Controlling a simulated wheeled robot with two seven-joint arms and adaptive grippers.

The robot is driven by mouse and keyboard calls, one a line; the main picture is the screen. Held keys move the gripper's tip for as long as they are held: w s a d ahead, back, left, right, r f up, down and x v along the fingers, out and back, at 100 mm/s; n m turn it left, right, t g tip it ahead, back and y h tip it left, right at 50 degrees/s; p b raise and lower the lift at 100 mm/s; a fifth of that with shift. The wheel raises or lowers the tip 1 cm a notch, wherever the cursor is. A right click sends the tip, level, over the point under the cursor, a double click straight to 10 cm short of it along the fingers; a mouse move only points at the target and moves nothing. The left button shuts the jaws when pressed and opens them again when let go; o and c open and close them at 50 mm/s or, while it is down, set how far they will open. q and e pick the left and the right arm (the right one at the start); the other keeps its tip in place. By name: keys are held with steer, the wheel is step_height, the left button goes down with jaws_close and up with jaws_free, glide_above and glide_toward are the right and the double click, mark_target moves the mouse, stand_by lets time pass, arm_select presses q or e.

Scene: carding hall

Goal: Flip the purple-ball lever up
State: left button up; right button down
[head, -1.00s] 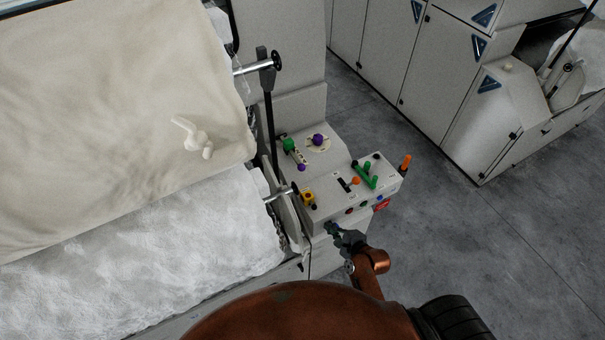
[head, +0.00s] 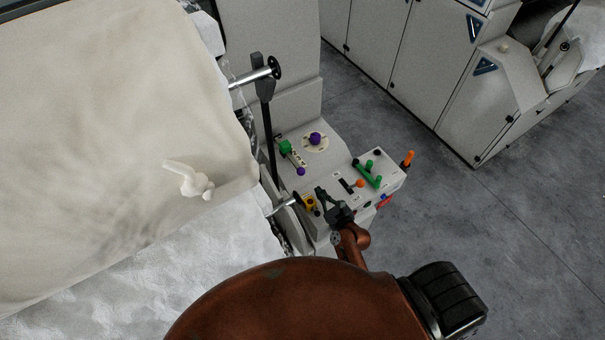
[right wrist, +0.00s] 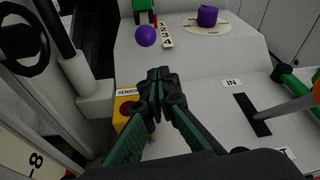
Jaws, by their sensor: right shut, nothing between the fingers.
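The lever's small purple ball (head: 301,171) is on the upper part of the grey control panel (head: 328,175), below a green block and beside a numbered strip. In the right wrist view the purple ball (right wrist: 146,36) is beyond my fingertips, slightly left, with a clear gap. My right gripper (head: 321,191) is over the panel's near left part, beside the yellow switch. In the right wrist view its fingertips (right wrist: 158,76) are together and empty. The lever's shaft is hard to make out. My left gripper is out of view.
A purple knob (head: 315,138) on a round dial is behind the ball. A yellow switch (head: 310,203), an orange-tipped slot lever (right wrist: 300,108) and green handles (head: 368,174) crowd the panel. A dark upright lever (head: 265,110) and the fibre-covered machine are on the left.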

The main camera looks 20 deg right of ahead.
steer(key=shift+w+a+r, duration=0.1)
steer(key=shift+a, duration=0.2)
steer(key=shift+w+a+f+b, duration=0.2)
steer(key=shift+w+a+b, duration=0.1)
steer(key=shift+w+a, duration=0.35)
steer(key=b+x, duration=0.5)
steer(key=x, duration=0.3)
steer(key=shift+d+f, duration=0.1)
steer(key=shift+w+b, duration=0.45)
steer(key=shift+b, duration=0.05)
steer(key=shift+w, duration=0.1)
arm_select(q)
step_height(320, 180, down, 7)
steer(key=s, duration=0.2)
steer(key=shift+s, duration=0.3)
